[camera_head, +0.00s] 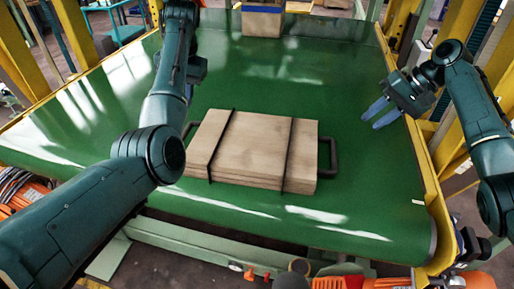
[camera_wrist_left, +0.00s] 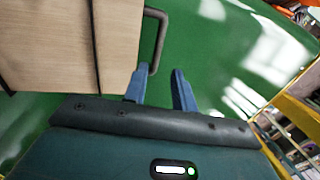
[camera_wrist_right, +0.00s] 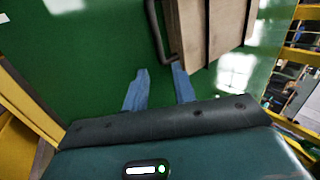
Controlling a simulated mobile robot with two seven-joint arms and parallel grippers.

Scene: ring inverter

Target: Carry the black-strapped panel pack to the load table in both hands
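The panel pack (camera_head: 250,145), light wooden boards with two black straps and a dark handle at each end, lies flat on the green belt. My right gripper (camera_head: 382,114) is open and empty, to the right of the pack and apart from its right handle (camera_head: 330,155). In the right wrist view, that handle (camera_wrist_right: 154,35) is beyond the open fingers (camera_wrist_right: 158,88). My left gripper's fingers (camera_wrist_left: 160,88) are open near a handle (camera_wrist_left: 159,38) in the left wrist view; the handle's end lies just beyond them. In the head view, I cannot make out the left fingertips.
The green belt (camera_head: 330,80) is clear around the pack. Another pack with a blue strap (camera_head: 262,20) is at the far end. Yellow frame posts (camera_head: 428,165) run along the right edge. A turquoise table (camera_head: 115,12) stands far left.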

